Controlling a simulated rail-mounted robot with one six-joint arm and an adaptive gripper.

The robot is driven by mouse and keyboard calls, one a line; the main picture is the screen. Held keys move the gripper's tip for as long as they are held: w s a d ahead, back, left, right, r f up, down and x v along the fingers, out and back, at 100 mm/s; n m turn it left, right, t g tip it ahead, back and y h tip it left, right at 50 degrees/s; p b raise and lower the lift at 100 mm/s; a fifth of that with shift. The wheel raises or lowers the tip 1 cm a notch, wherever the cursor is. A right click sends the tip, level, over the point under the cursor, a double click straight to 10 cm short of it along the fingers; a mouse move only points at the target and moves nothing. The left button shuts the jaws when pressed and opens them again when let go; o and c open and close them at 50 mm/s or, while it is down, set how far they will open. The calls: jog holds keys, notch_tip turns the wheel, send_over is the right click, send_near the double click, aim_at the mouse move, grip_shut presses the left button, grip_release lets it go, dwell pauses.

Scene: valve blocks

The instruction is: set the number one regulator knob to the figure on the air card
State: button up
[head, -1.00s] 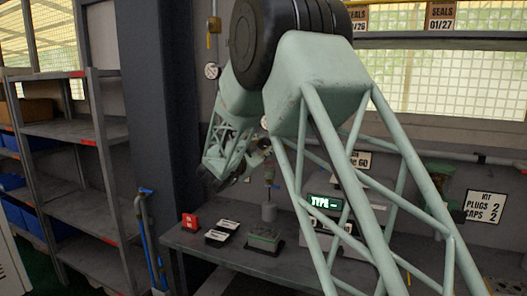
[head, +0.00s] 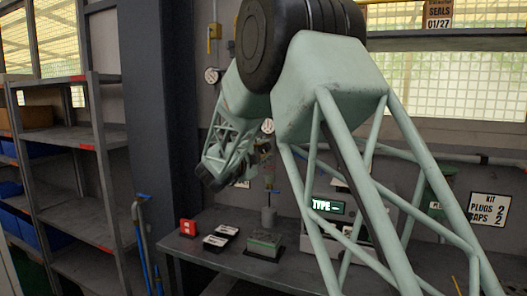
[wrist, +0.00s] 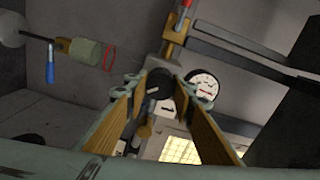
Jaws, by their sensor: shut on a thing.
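In the wrist view my gripper (wrist: 159,84) is closed on a dark round knob (wrist: 160,76), which sits between the two fingertips. A pale piece with a dark pointer mark (wrist: 166,107) shows below the knob, between the fingers. A round white gauge (wrist: 204,86) is just right of the right finger. In the head view my arm links hide most of the gripper, the knob and its surroundings. A white gauge (head: 268,126) shows beside the arm. I cannot read a knob number or make out the air card's figure.
A bench (head: 215,262) carries a red block (head: 188,228), black-and-white blocks (head: 221,237), a green-topped block (head: 264,242) and a "TYPE" display (head: 329,207). Metal shelves (head: 80,140) stand left. In the wrist view a blue-handled valve (wrist: 51,62) and red-tipped pipe (wrist: 180,22) are near.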

jog(key=m, duration=0.6)
jog(key=shift+f+m, duration=0.1)
jog(key=shift+m, duration=0.6)
jog(key=o, duration=0.8)
jog(key=shift+o, duration=0.2)
jog(key=shift+s, duration=0.1)
jog(key=v, duration=1.1)
jog(key=shift+s, duration=0.4)
jog(key=shift+a, duration=0.1)
